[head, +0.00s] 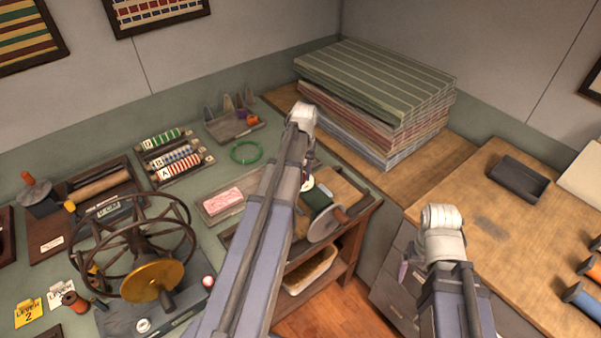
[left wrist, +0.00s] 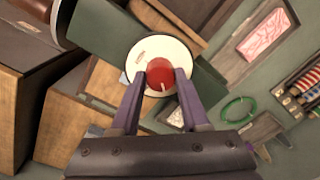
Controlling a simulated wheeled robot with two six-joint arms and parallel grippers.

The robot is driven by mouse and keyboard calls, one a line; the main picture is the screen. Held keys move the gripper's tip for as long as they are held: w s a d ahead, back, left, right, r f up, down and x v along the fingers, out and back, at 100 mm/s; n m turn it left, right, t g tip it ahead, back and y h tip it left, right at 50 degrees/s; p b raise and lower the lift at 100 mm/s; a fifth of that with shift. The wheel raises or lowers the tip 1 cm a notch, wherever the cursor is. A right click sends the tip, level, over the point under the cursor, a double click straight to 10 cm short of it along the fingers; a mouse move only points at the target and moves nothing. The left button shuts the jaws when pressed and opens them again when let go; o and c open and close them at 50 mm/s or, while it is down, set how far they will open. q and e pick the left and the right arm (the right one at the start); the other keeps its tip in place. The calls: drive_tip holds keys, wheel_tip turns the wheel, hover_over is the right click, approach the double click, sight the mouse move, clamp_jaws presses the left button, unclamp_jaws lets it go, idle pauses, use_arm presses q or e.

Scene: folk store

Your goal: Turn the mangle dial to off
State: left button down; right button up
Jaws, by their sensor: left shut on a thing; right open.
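The mangle (head: 318,197) is a dark green block with a grey round disc and a wooden knob at the front edge of the green table. In the left wrist view, its dial (left wrist: 138,62) is a white disc with a small red mark on its upper left. A red knob (left wrist: 160,72) with a short pale line at its lower edge sits in the middle. My left gripper (left wrist: 160,88) is shut on this red knob, one finger on each side. In the head view, my left arm hides most of the dial. My right gripper (head: 403,271) is open, away from the mangle.
A folded cloth stack (head: 375,85) stands behind on a wooden bench. A spoked wheel (head: 135,245), spool racks (head: 172,160) and a green ring (head: 245,151) occupy the table. A dark tray (head: 519,177) lies on the right counter. Open floor (head: 325,312) shows between table and drawers.

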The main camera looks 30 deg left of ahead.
use_arm(q)
drive_tip(key=n, duration=0.3)
drive_tip(key=shift+n, duration=2.1)
drive_tip(key=shift+c, duration=2)
unclamp_jaws()
wheel_tip(320, 180, up, 8)
drive_tip(key=p, duration=0.8)
drive_tip(key=shift+w+d+f, duration=0.1)
drive_tip(key=shift+w, duration=0.05)
